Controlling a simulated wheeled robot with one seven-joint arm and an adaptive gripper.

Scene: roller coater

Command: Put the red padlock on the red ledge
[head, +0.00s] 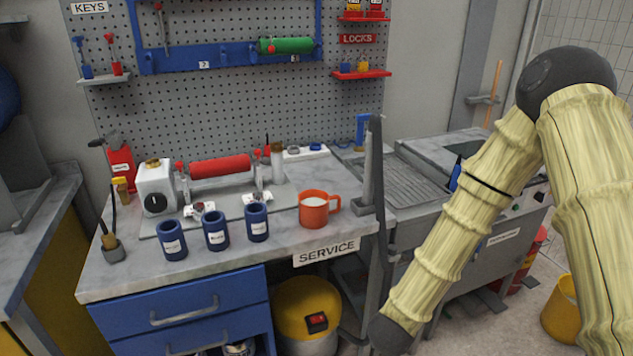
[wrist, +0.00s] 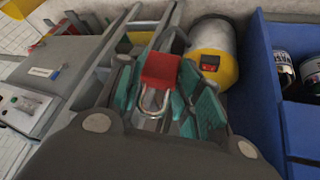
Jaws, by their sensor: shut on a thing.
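The red padlock (wrist: 160,70) with its silver shackle shows in the wrist view. It is between the teal fingers of my gripper (wrist: 158,86), which is shut on it; the shackle points back toward the wrist. In the head view my arm reaches down to the bottom edge, and the gripper and padlock are out of sight there. The red ledge (head: 362,75) is on the pegboard under the LOCKS sign (head: 359,38). A blue padlock (head: 346,67) and a yellow padlock (head: 363,66) are on it. My gripper is low, in front of the bench and well below the ledge.
A second red shelf (head: 365,19) is above the sign. The bench (head: 270,240) bears an orange mug (head: 313,210), several blue cups and a red roller (head: 220,166). A grey upright frame (head: 375,170) stands at its right end. A yellow-topped canister (head: 306,297) is below.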

